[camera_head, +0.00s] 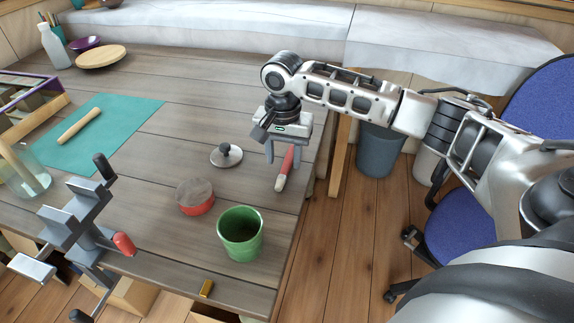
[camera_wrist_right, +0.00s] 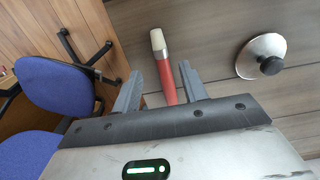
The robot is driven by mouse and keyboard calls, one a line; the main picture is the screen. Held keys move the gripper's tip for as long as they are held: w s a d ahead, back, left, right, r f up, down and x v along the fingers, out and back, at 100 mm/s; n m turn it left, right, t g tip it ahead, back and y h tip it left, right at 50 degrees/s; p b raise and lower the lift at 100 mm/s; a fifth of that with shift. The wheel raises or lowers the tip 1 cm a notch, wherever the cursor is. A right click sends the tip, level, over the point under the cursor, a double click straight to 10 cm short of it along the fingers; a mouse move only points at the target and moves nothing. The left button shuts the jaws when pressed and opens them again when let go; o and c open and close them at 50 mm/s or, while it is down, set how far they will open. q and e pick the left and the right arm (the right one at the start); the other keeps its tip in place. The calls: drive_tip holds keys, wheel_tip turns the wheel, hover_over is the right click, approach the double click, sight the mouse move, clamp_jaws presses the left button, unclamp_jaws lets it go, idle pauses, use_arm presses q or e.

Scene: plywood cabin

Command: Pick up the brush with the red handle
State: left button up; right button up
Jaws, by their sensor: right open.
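The brush (camera_head: 285,168) has a red handle and a pale tip. It lies on the wooden table near its right edge, pale tip toward the front. My right gripper (camera_head: 282,156) is above it, pointing down, with its fingers open on either side of the handle. In the right wrist view the brush (camera_wrist_right: 164,72) runs between the two open fingers (camera_wrist_right: 160,74), with visible gaps beside the handle. The handle's far end is hidden behind the gripper body. My left gripper is in neither view.
A round lid with a dark knob (camera_head: 226,155), a red round tin (camera_head: 195,197) and a green cup (camera_head: 240,234) stand left of the brush. A grey clamp-like device (camera_head: 80,225) is at the left. A blue chair (camera_head: 460,225) and grey bin (camera_head: 380,150) are beyond the table's right edge.

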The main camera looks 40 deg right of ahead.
sight(282, 176)
drive_tip(key=f, duration=0.5)
drive_tip(key=shift+s+a, duration=0.1)
drive_tip(key=shift+a, duration=0.2)
clamp_jaws()
drive_tip(key=shift+r, duration=0.2)
